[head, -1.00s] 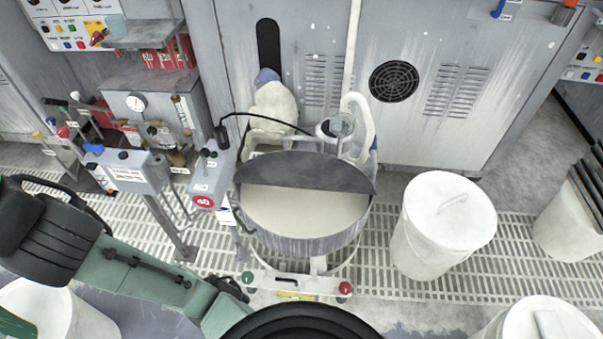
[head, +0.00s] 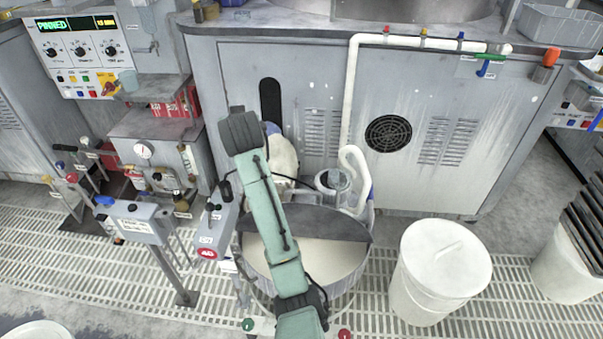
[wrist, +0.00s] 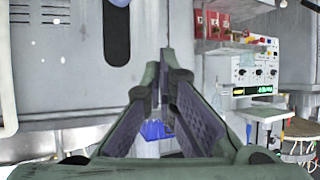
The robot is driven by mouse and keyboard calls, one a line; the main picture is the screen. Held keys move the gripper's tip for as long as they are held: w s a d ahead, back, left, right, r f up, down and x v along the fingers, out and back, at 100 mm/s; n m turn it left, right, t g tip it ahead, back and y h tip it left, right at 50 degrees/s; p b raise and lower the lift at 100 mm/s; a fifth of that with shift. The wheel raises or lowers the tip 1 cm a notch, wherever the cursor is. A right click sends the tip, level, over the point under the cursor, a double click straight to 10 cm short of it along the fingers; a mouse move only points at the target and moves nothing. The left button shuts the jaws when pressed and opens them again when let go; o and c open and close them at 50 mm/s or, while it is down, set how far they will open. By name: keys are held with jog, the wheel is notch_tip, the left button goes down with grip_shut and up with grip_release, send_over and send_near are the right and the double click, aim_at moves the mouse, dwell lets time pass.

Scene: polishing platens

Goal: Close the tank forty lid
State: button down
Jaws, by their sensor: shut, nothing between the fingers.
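The round grey tank (head: 352,284) stands at the cabinet's foot in the head view, with pale liquid showing in its front half. A dark grey half-round lid piece (head: 335,223) lies across its back half. A red round label (head: 207,253) is on the box at its left. My green arm crosses in front of the tank and hides part of the rim, liquid and lid. My gripper (wrist: 166,62) shows in the wrist view with its fingers together and empty, pointing toward the grey cabinet front. I cannot pick out the gripper in the head view.
A white lidded bucket (head: 440,270) stands right of the tank. A pump with a pale hose (head: 356,180) stands behind it. Gauges and valves (head: 150,165) crowd the left. The control panel also shows in the wrist view (wrist: 252,72).

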jog(key=s+d+f+m+g+h+p, duration=0.1)
jog(key=d+f+m+g+h, duration=0.15)
jog(key=d+f, duration=0.4)
jog(key=s+d+f+m+g+h, duration=0.1)
jog(key=d+f+g, duration=0.2)
jog(key=d, duration=0.7)
notch_tip(320, 180, down, 10)
jog(key=w+p, duration=0.1)
jog(key=p, duration=0.2)
jog(key=shift+w+d, duration=0.15)
jog(key=shift+w, duration=0.05)
